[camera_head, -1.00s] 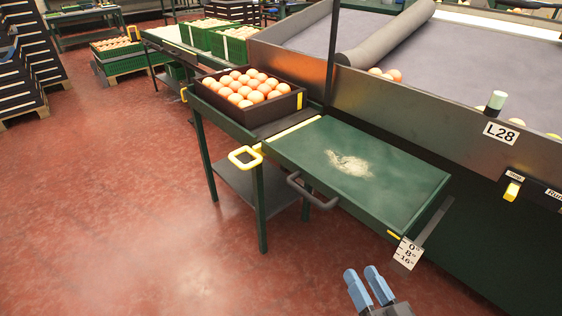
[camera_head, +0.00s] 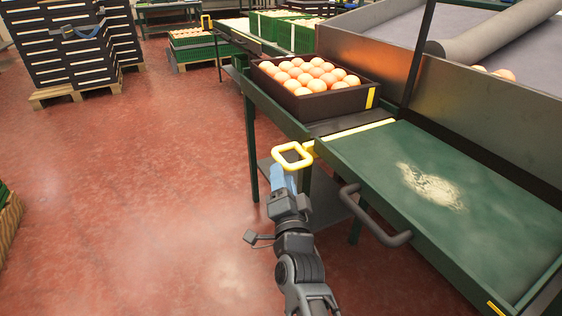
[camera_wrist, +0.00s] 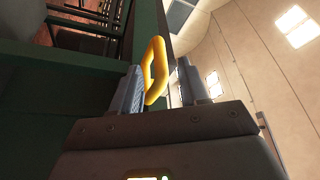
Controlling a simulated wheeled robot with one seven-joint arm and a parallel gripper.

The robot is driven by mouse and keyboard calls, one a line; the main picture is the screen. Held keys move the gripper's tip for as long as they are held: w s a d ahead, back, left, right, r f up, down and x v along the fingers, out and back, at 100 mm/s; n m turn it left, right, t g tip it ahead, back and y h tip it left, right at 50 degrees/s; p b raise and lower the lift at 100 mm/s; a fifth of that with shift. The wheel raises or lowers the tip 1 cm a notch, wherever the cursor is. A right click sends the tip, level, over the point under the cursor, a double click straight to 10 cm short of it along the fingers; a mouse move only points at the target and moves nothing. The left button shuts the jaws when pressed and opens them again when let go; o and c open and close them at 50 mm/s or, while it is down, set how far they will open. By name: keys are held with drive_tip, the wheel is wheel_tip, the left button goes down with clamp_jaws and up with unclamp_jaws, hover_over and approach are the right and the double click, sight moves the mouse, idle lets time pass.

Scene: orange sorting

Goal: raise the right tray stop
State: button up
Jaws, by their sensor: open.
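The yellow loop handle (camera_head: 306,163) of the tray stop sticks out at the near edge of the green bench, by the end of a yellow strip (camera_head: 358,130) across the bench top. My gripper (camera_head: 283,180) reaches up from below, its blue fingertips at the lower side of the loop. In the wrist view the loop (camera_wrist: 155,62) shows between the two fingers of my gripper (camera_wrist: 160,88), with a finger on each side. The fingers are apart. I cannot tell whether either finger touches the loop.
A dark tray of oranges (camera_head: 326,106) stands on the bench left of the yellow strip. A dark grey bar handle (camera_head: 372,217) juts from the bench front to the right.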

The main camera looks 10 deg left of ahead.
sight(279, 156)
drive_tip(key=shift+b+x, duration=1.25)
drive_tip(key=shift+x, duration=1.95)
drive_tip(key=shift+c, duration=0.2)
clamp_jaws()
